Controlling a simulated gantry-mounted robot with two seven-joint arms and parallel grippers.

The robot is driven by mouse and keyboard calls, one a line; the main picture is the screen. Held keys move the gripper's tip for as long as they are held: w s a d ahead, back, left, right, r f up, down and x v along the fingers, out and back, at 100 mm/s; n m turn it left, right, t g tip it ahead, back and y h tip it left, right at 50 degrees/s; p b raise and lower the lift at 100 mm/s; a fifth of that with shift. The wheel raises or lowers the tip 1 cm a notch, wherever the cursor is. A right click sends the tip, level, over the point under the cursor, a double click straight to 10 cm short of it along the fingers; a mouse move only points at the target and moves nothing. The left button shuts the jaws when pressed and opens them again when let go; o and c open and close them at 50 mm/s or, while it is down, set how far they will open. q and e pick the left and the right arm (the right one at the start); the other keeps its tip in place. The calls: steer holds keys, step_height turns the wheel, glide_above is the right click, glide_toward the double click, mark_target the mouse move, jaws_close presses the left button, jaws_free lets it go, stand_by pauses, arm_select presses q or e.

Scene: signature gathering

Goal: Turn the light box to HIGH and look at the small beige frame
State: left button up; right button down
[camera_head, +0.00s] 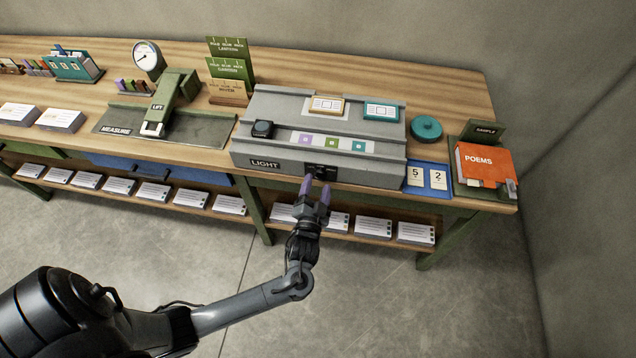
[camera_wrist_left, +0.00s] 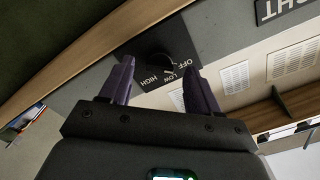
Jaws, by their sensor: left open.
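The grey light box (camera_head: 215,128) is not where this point falls; its body (camera_head: 385,172) stands on the right part of the bench, marked LIGHT on its front. The small beige frame (camera_head: 327,105) lies on its upper ledge, left of a teal frame (camera_head: 381,112). A black knob (camera_wrist_left: 156,60) shows in the left wrist view on a dark plate marked OFF, LOW and HIGH; its setting is unclear. My left gripper (camera_head: 315,186) is open at the box's front, its purple fingers on either side of the dial plate (camera_wrist_left: 158,66). Contact with the knob cannot be told. My right gripper is not in view.
A black loupe-like block (camera_head: 262,129) and coloured squares sit on the box. Number cards (camera_head: 427,177), a teal disc (camera_head: 426,128) and an orange POEMS book (camera_head: 485,163) are to its right. The green measuring device (camera_head: 176,95) stands left. A shelf of cards is below.

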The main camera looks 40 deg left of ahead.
arm_select(q)
steer(key=shift+x, duration=1)
steer(key=shift+c, duration=0.3)
steer(key=c, duration=1)
